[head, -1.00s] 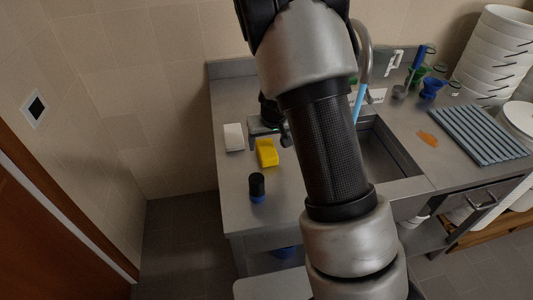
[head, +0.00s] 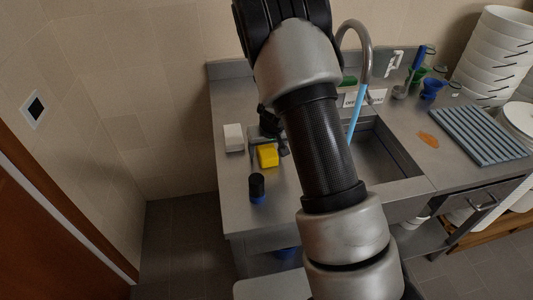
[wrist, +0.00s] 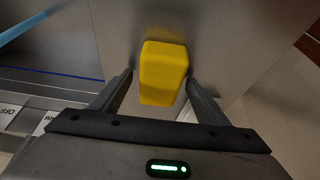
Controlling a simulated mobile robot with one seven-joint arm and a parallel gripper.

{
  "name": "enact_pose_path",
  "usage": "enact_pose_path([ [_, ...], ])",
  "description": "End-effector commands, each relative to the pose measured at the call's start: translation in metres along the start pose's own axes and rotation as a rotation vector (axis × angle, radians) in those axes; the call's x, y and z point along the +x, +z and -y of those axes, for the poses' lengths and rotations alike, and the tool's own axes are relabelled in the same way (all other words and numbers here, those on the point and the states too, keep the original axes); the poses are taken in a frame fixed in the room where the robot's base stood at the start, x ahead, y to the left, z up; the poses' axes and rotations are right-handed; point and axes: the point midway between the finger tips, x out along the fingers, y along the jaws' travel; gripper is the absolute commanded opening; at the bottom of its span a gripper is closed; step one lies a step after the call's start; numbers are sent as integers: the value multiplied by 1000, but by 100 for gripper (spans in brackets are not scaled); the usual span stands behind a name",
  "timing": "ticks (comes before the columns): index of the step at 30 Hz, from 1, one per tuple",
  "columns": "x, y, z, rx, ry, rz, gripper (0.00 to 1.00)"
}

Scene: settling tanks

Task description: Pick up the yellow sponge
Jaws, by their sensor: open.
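The yellow sponge (head: 268,157) lies on the steel counter, left of the sink. In the wrist view the sponge (wrist: 163,72) sits between my two fingers, its far end reaching past the fingertips. My gripper (wrist: 159,76) is open, with one finger close along each side of the sponge. In the head view my gripper (head: 268,144) is over the sponge's back part and hides some of it. I cannot tell whether either finger touches the sponge.
A white block (head: 233,137) lies left of the sponge and a dark cylinder with a blue base (head: 257,188) stands in front. The sink (head: 388,160) and curved faucet (head: 366,45) are to the right. A ribbed blue-grey mat (head: 478,135) lies farther right.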

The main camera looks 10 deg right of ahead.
Motion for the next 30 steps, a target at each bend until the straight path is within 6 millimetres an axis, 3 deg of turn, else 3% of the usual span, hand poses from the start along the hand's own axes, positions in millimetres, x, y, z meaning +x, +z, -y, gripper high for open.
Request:
enact_pose_path([
  [7, 3, 1, 0, 0, 0, 0, 69],
  [15, 2, 1, 0, 0, 0, 0, 25],
  [23, 0, 0, 0, 0, 0, 0, 25],
  [26, -8, -4, 1, -2, -1, -2, 25],
  [30, -33, -15, 1, -4, 0, -4, 25],
])
